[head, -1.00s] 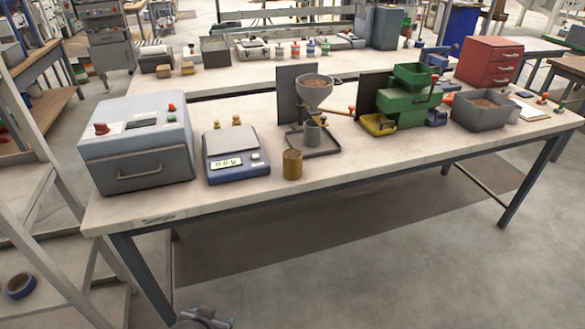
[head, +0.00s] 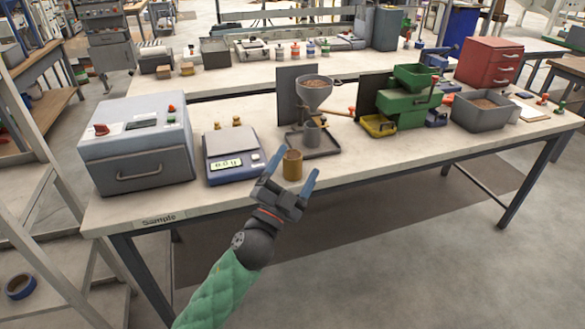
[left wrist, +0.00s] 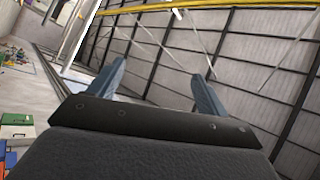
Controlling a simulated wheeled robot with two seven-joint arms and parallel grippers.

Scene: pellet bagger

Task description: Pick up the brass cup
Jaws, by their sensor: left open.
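The brass cup (head: 292,164) stands upright near the front edge of the workbench, right of the blue-grey scale (head: 231,155). My left gripper (head: 293,177) is open, its two blue fingers spread and pointing up toward the cup. In the head view the fingertips appear on either side of the cup's lower part, but I cannot tell whether they touch it. The left wrist view shows the two open fingers (left wrist: 159,80) with nothing between them but a wall and roof behind. The cup does not show there. My right gripper is not in view.
A funnel stand (head: 314,95) with a grey cup (head: 312,133) stands just behind the brass cup. A grey sealer box (head: 137,145) is at the left, and a green machine (head: 406,102) and grey bin (head: 480,112) at the right. The front bench strip (head: 380,168) right of the cup is clear.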

